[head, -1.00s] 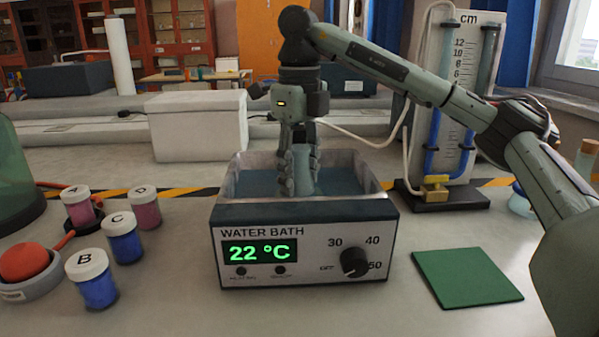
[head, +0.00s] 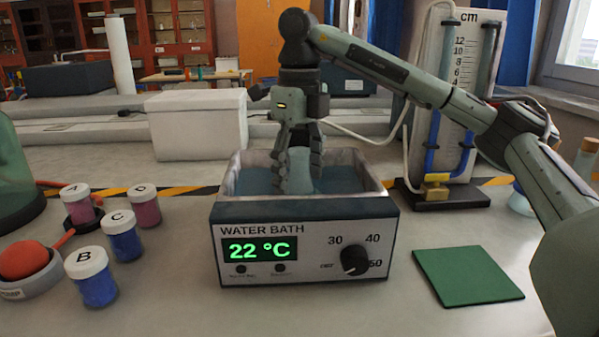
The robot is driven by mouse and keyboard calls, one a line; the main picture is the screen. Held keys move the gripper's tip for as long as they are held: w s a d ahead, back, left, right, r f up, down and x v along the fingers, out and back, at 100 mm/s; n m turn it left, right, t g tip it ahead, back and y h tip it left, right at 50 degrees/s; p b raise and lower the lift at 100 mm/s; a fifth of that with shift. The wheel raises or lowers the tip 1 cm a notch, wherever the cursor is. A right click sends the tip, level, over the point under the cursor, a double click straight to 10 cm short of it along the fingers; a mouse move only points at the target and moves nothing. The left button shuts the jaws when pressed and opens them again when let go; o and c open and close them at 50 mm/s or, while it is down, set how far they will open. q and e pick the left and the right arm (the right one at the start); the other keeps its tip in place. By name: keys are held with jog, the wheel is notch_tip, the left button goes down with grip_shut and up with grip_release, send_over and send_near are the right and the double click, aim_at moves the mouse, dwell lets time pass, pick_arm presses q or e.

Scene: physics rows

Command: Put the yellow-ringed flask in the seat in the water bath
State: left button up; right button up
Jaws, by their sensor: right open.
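The water bath (head: 305,208) stands in the middle of the bench, with blue water in its open basin. A pale, translucent flask (head: 300,174) stands in the basin, apparently upright. No yellow ring shows on it, and its base and any seat under it are hidden by the front wall and water. My right gripper (head: 297,178) points down into the basin, its open fingers on either side of the flask. I cannot tell whether a finger still touches it. My left gripper is out of view.
Lidded jars A (head: 81,208), B (head: 93,282), C (head: 122,240) and D (head: 145,209) stand left of the bath. A green mat (head: 467,276) lies to the right. A manometer board (head: 462,100) stands behind right, a white box (head: 197,125) behind left.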

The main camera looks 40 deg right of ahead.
notch_tip(320, 180, up, 12)
jog(key=shift+r, duration=0.1)
dwell(0.5)
